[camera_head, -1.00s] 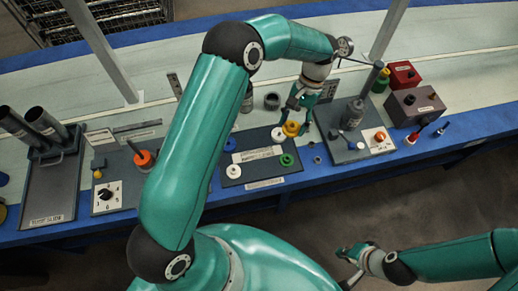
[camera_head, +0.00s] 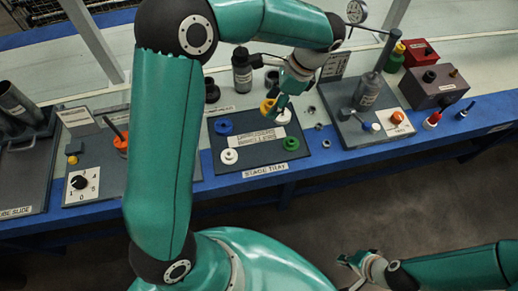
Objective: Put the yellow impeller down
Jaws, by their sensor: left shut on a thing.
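The yellow impeller (camera_head: 267,106) is held by my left gripper (camera_head: 275,104) over the far edge of the dark stage tray (camera_head: 260,164). The gripper is shut on it, and its fingers hide part of it. I cannot tell whether it touches the tray. A white impeller (camera_head: 283,116) sits just to its right. A blue impeller (camera_head: 224,127), another white one (camera_head: 229,156) and a green one (camera_head: 291,143) lie on the tray around a label plate. My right gripper (camera_head: 347,270) is open and empty, low in front of the bench.
A grey stand with a bottle (camera_head: 367,91) is right of the tray, with red (camera_head: 418,54) and brown (camera_head: 425,87) boxes beyond. A dark bottle (camera_head: 242,70) stands behind the tray. A switch panel (camera_head: 82,184) and orange knob are left.

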